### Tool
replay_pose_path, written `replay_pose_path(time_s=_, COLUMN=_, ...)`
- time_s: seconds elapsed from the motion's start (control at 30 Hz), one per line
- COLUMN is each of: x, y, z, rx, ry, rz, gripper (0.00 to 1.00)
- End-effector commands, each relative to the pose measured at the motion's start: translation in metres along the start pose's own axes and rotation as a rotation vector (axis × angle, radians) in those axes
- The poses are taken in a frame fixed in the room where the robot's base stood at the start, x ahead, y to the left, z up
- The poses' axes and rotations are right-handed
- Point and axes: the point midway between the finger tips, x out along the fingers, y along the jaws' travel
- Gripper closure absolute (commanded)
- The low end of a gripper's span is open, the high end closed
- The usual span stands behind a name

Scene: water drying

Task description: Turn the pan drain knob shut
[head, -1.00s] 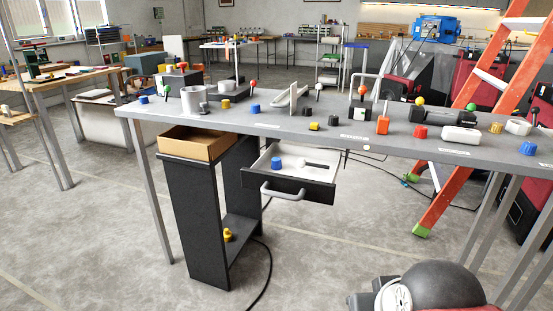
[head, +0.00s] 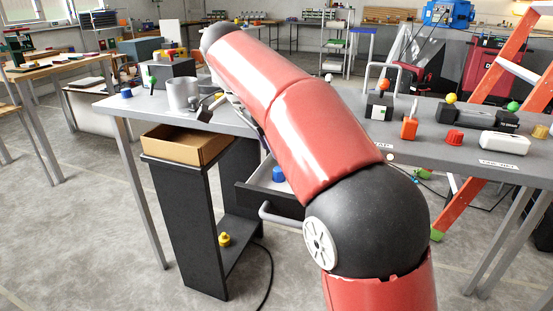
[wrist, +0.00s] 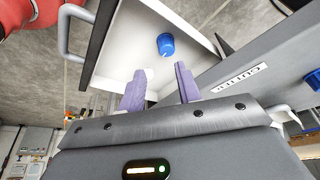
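A blue knob (head: 278,174) stands in the open, white-lined pan drawer (head: 262,177) below the bench; I take it for the pan drain knob. The wrist view shows the knob (wrist: 166,45) from close by, round with a small pale mark on its top, on the drawer's white floor (wrist: 125,45). My gripper (wrist: 160,70) has two purple fingers, spread apart with nothing between them. The knob lies beyond the fingertips, apart from them. In the head view my red arm hides the fingers and part of the drawer.
The drawer's handle (head: 277,218) and dark front face the room. A cardboard box (head: 185,146) sits on a black stand left of the drawer.

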Motion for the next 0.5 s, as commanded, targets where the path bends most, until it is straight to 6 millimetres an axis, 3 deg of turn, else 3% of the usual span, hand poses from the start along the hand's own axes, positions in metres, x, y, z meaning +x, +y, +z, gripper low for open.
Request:
replay_pose_path(time_s=0.17, x=0.002, y=-0.01, z=0.009, rx=0.054, ry=0.018, rz=0.013, gripper=0.66)
replay_pose_path(time_s=0.5, x=0.054, y=-0.009, z=0.008, rx=0.055, ry=0.016, rz=0.014, gripper=0.66)
